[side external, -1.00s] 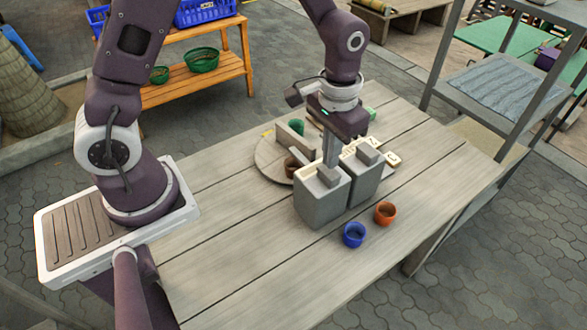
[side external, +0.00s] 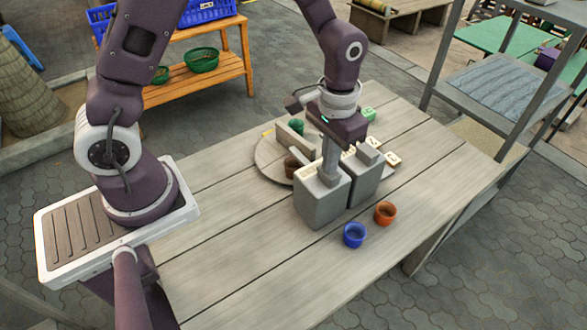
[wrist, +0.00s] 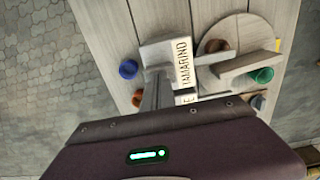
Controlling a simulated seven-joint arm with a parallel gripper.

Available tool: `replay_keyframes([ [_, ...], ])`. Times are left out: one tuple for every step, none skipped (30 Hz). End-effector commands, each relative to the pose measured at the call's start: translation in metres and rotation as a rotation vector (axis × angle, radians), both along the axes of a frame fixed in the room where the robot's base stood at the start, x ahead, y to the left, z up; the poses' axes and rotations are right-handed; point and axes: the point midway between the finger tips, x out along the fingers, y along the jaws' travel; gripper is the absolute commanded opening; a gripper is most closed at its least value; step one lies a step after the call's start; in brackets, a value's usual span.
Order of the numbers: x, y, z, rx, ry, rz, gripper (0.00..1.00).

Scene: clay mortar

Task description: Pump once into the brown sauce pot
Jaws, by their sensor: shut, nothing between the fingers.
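My gripper (side external: 329,172) is shut and empty, its fingertips at the top of the left grey box-shaped dispenser (side external: 318,205). I cannot tell exactly whether they press its pump head. In the wrist view this dispenser (wrist: 158,52) bears a "TAMARIND" label (wrist: 183,62), and a grey spout reaches toward the round board. The brown pot (side external: 291,167) sits on the round board (side external: 266,164), partly hidden behind the dispenser in the side view. The wrist view shows the brown pot (wrist: 216,46) near the spout's end.
A second grey dispenser (side external: 364,184) stands close on the right. A grey upright divider (side external: 294,139) crosses the board, with a green pot (side external: 297,127) beyond it. A blue pot (side external: 354,235) and an orange pot (side external: 385,213) stand in front. The table's left part is clear.

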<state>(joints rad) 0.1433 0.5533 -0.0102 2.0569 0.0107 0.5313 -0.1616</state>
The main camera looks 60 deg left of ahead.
Motion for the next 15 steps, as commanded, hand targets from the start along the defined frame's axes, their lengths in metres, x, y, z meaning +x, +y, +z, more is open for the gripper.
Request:
replay_keyframes([
  [0.0, 0.0, 0.0, 0.0, 0.0, 0.0, 0.0],
  [0.0, 0.0, 0.0, 0.0, 0.0, 0.0, 0.0],
  [0.0, 0.0, 0.0, 0.0, 0.0, 0.0, 0.0],
  [0.0, 0.0, 0.0, 0.0, 0.0, 0.0, 0.0],
  [0.0, 0.0, -0.001, 0.0, 0.0, 0.0, 0.0],
  [0.0, 0.0, -0.002, 0.0, 0.001, 0.0, 0.0],
  [0.0, 0.0, -0.003, 0.0, 0.001, 0.0, 0.0],
  [0.0, 0.0, -0.004, 0.0, 0.002, 0.0, 0.0],
  [0.0, 0.0, -0.005, 0.0, 0.002, 0.0, 0.0],
  [-0.001, 0.0, -0.006, 0.0, 0.002, 0.0, 0.0],
  [-0.001, 0.0, -0.007, 0.0, 0.002, 0.0, 0.0],
  [0.0, 0.0, -0.008, 0.0, 0.002, 0.0, 0.0],
  [0.0, 0.0, -0.009, 0.0, 0.001, 0.0, 0.0],
  [0.0, 0.0, -0.01, 0.0, 0.001, 0.0, 0.0],
  [0.0, 0.0, -0.012, 0.0, 0.001, 0.0, 0.0],
])
